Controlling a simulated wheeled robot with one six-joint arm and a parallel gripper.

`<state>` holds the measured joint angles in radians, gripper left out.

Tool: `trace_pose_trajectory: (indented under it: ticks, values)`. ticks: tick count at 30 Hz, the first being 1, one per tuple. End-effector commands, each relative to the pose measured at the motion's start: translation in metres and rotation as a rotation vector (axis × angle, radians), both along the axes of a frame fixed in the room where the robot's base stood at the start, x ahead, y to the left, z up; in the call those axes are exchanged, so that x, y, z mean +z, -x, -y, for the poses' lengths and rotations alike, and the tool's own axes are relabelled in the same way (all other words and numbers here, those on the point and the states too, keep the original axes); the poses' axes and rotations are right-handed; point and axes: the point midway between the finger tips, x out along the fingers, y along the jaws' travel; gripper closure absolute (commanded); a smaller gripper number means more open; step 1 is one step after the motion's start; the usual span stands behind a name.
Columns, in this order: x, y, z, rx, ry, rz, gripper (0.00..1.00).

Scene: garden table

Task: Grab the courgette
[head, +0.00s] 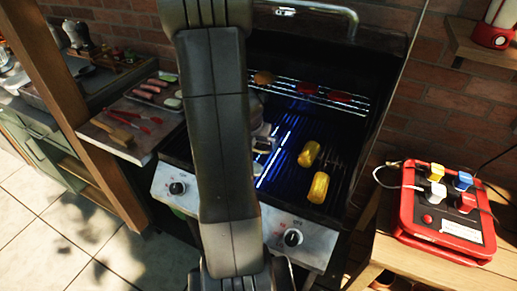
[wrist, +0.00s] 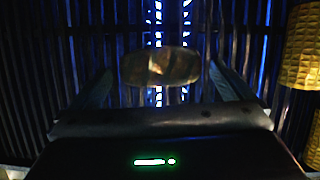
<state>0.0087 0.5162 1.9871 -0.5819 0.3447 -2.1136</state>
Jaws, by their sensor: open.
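A browned oval slice, which looks like the courgette (wrist: 160,67), lies on the grill bars in the wrist view. My gripper (wrist: 149,76) is open, with one finger to the left of the slice and one to the right. The slice shows between the fingertips, and I see no clear contact. How far the fingertips are above the bars is hard to tell. In the head view my gripper (head: 264,142) is over the grill, mostly hidden behind my arm. The slice is hidden there.
Yellow corn cobs (head: 319,187) lie on the grill (head: 345,180) to the right of my gripper; one cob (wrist: 302,45) is near the right finger. Tongs (head: 145,121) and a food tray are left; a red box (head: 440,225) is right.

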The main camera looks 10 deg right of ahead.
Motion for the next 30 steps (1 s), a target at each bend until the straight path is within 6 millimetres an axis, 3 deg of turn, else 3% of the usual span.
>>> trace_pose_trajectory:
  ticks: [9,15,17,24,30]
  values:
    - [-0.007,-0.003,0.001,0.0,0.0,0.001,0.0]
    - [-0.007,-0.003,0.001,0.0,0.0,0.001,0.37]
    - [-0.007,-0.003,0.001,0.0,0.0,0.001,0.43]
    - [-0.003,-0.003,0.001,0.0,0.0,0.002,0.43]
    - [0.03,-0.004,0.001,0.0,-0.001,0.005,0.43]
